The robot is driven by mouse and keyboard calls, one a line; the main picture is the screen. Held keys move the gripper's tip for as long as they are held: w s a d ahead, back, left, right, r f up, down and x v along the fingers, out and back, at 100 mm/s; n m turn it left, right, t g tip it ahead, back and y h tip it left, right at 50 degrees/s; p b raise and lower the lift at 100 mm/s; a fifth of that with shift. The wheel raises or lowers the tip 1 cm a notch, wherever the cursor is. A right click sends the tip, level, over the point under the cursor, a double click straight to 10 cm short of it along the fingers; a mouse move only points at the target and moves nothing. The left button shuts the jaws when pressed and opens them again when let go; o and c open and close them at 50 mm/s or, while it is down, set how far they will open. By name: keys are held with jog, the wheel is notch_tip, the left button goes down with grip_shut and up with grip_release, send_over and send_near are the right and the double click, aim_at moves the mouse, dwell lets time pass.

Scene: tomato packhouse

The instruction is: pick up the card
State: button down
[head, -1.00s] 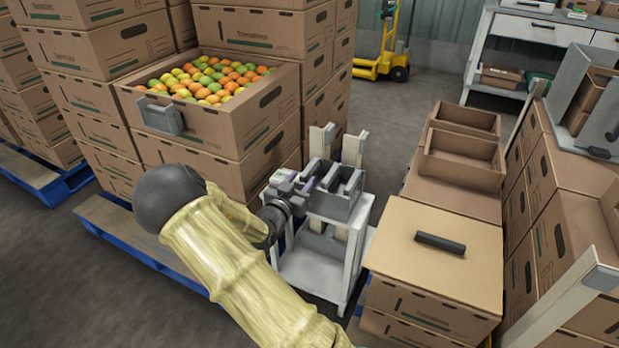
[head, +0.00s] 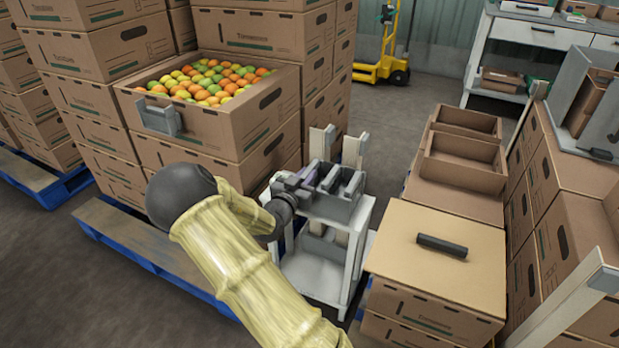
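My gripper (head: 306,178) is at the left side of a grey slotted holder (head: 338,208) on a small white stand (head: 316,272). It is seen from behind and the side, and its fingers are too small and too covered to show whether they are open or shut. No card can be made out clearly elsewhere.
An open carton (head: 237,121) of red, orange and green tomatoes tops the stack behind my arm. A closed carton with a black bar (head: 441,245) stands right of the stand. Empty trays (head: 463,160) lie behind it. Wooden posts (head: 353,160) rise behind the holder.

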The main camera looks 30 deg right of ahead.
notch_tip(320, 180, up, 10)
jog(key=p, duration=0.4)
dwell(0.3)
dwell(0.5)
